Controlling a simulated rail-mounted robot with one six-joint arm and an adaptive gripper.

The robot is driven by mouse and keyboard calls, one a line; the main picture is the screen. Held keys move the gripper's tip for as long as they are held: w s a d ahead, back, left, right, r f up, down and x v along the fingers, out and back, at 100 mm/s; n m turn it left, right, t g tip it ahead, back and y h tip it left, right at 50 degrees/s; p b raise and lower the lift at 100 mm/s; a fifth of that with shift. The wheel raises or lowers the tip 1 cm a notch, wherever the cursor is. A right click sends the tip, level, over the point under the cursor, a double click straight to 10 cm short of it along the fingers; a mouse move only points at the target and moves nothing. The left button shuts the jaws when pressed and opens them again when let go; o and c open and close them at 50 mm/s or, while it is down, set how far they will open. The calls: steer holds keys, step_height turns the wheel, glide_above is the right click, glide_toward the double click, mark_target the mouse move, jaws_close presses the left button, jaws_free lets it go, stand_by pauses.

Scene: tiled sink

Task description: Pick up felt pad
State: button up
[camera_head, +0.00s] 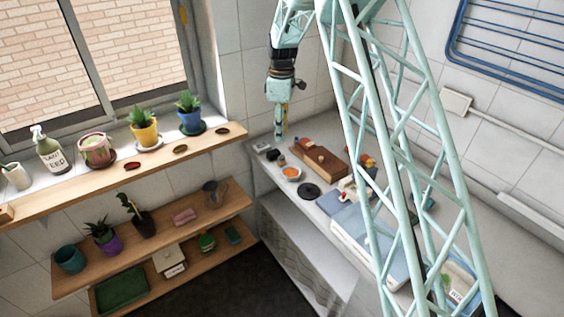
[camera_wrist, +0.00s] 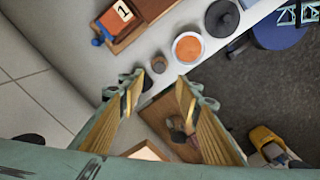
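No thing is plainly recognisable as the felt pad. A dark round disc (camera_head: 309,190) lies on the white counter; it also shows in the wrist view (camera_wrist: 222,18), where a smaller round shape is at its middle. I cannot tell whether it is the pad. My gripper (camera_head: 281,133) points down above the counter's far corner. In the wrist view its two yellow-lined fingers (camera_wrist: 157,88) are spread apart with nothing between them. A small brown round piece (camera_wrist: 158,64) lies just beyond the fingertips, beside a white bowl with orange contents (camera_wrist: 187,46).
A wooden tray (camera_head: 318,160) stands behind the bowl and holds a block marked 1 (camera_wrist: 122,12). Blue-and-white items (camera_head: 365,235) crowd the counter's nearer part. Potted plants (camera_head: 143,127) line the sill at left, above a wooden shelf (camera_head: 215,212). Tiled walls close the corner.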

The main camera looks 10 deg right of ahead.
mark_target(282, 157)
steer(key=shift+w+f, duration=0.1)
steer(key=shift+f, duration=0.15)
steer(key=shift+f, duration=0.15)
steer(key=shift+f, duration=4.15)
steer(key=shift+f, duration=0.15)
steer(key=shift+d+f+p, duration=0.15)
steer(key=shift+f+p, duration=0.4)
steer(key=shift+f, duration=1.9)
steer(key=shift+c, duration=0.7)
steer(key=c, duration=0.5)
steer(key=shift+o, duration=0.2)
